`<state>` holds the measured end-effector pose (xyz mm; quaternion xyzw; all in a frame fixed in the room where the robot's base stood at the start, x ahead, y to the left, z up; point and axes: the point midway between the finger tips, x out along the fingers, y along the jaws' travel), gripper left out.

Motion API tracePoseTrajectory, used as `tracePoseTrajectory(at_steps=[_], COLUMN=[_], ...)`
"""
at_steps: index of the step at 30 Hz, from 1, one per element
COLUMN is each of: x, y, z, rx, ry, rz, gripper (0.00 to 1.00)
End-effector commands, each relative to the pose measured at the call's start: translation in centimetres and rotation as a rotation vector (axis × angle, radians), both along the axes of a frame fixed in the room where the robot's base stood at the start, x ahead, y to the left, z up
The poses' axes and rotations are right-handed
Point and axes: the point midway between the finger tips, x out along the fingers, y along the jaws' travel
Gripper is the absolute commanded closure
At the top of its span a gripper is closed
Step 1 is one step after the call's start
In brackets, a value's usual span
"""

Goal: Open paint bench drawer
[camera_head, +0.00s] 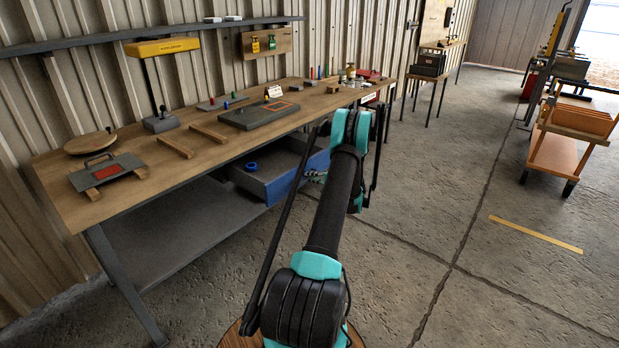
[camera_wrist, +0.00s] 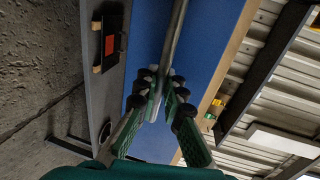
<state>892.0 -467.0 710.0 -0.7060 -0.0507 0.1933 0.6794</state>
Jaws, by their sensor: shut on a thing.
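The paint bench (camera_head: 160,190) has a wooden top and a blue drawer (camera_head: 283,185) below it. In the head view the drawer stands partly out, its inside showing, with a blue ring (camera_head: 252,167) in it. In the wrist view the drawer's blue front (camera_wrist: 215,40) fills the middle, with a grey bar handle (camera_wrist: 176,35) across it. My gripper (camera_wrist: 164,88) is shut on this handle. In the head view my gripper (camera_head: 316,178) is small beside the drawer front, and my arm hides part of the drawer's right side.
A dark grey case (camera_head: 105,173), wooden strips, a grey plate (camera_head: 258,115) and small tools lie on the bench. A lower shelf (camera_head: 180,220) runs beneath it. The concrete floor right of my arm is clear, with an orange cart (camera_head: 560,150) farther right.

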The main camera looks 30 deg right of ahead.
Motion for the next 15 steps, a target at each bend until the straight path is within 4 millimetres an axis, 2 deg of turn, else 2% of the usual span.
tracePoseTrajectory(at_steps=[2,3,5,15], x=[0.0,0.0,0.01,-0.13], y=[0.03,0.03,0.04,-0.07], z=[-0.04,-0.04,-0.04,0.02], rx=[0.0,0.0,0.0,0.0], ry=[0.001,0.001,0.001,0.0], rz=[0.001,0.001,0.001,0.0], gripper=[1.0,0.9,0.82,0.82])
